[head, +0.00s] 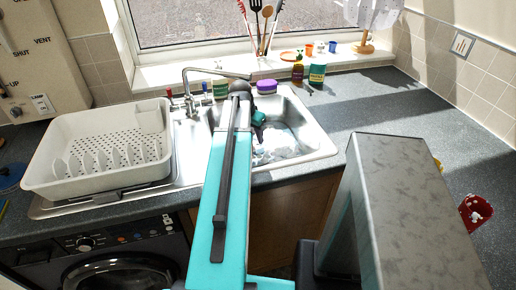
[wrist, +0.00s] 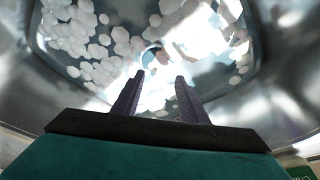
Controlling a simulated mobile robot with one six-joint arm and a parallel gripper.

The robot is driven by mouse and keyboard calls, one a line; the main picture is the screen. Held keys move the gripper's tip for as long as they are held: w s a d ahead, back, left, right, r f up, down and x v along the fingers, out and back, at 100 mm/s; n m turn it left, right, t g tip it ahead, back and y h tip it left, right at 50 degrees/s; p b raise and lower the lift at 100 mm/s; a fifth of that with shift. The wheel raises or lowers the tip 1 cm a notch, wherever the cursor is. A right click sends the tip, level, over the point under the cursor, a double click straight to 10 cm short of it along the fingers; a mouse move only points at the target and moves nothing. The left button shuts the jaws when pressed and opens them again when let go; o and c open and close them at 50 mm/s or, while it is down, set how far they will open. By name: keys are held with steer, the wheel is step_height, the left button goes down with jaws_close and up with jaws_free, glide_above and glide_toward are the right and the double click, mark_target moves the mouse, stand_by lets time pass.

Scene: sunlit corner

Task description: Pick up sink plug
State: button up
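The steel sink (head: 318,143) stands below the window, and my arm reaches over it. My gripper (wrist: 159,76) points down into the basin in the wrist view. Its two dark fingers are apart with nothing seen held between them. In the head view it is small and partly hidden by my arm. A small round shape with a pale blue edge (wrist: 150,56) shows just beyond the fingertips, among white foam clumps (wrist: 90,45). I cannot tell whether it is the sink plug; glare and foam blur it. No plug can be made out in the head view.
A white dish rack (head: 55,180) stands on the drainer at left. The tap (head: 190,85) arches over the sink's back. A purple tub (head: 267,86) and bottles (head: 317,74) stand behind the basin. The basin walls (wrist: 285,85) surround my gripper. The right counter is partly clear.

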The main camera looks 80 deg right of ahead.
mark_target(257, 145)
steer(key=shift+f, duration=0.15)
steer(key=shift+p+x, duration=0.7)
steer(key=shift+x, duration=1.75)
steer(key=shift+s, duration=0.15)
jaws_close()
